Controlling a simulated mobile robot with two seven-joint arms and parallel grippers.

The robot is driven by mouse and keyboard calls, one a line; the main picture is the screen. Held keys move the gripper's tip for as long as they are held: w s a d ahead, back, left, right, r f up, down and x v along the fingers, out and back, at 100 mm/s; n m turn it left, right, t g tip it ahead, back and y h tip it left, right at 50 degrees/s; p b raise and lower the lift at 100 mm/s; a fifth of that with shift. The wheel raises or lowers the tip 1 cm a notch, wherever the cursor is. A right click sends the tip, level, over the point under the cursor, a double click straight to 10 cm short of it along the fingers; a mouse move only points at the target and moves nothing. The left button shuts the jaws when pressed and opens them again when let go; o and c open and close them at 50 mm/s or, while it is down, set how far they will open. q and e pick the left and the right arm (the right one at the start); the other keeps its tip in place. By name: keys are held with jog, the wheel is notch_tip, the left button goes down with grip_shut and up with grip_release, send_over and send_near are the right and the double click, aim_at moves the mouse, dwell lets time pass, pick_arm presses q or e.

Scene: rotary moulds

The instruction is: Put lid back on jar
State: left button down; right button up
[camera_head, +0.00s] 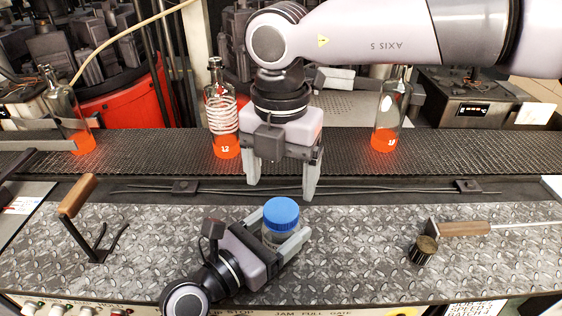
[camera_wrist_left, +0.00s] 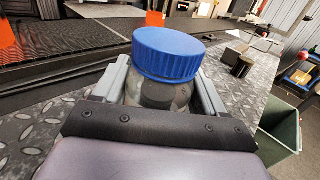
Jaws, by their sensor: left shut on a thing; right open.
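The jar (camera_head: 277,238) is clear glass and stands upright on the diamond-plate bench; it also shows in the left wrist view (camera_wrist_left: 160,95). The blue lid (camera_head: 281,212) sits over the jar's mouth, and it also shows in the left wrist view (camera_wrist_left: 168,54). I cannot tell whether it is screwed down. My left gripper (camera_head: 281,228) is shut on the jar's body below the lid, with a finger on either side. My right gripper (camera_head: 281,192) is open, pointing down, its empty fingertips just above and behind the lid.
Glowing orange bottles (camera_head: 223,112) (camera_head: 391,115) stand on the dark mesh conveyor (camera_head: 340,150) behind. A wooden-handled tool (camera_head: 78,196) stands at left. A brush-like tool (camera_head: 460,229) and a dark cylinder (camera_head: 424,250) lie at right. Bench between jar and cylinder is clear.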

aim_at(281, 210)
jog(key=n, duration=0.6)
jog(key=shift+r+n, duration=0.3)
jog(key=n, duration=0.4)
jog(key=shift+r+n, duration=0.2)
jog(key=shift+n, duration=0.2)
jog(key=n, duration=0.6)
jog(key=shift+r, duration=0.25)
jog(key=n, duration=0.5)
jog(key=shift+r, duration=0.2)
jog(key=shift+f, duration=0.1)
jog(key=shift+f, duration=3.95)
jog(key=shift+c, duration=0.3)
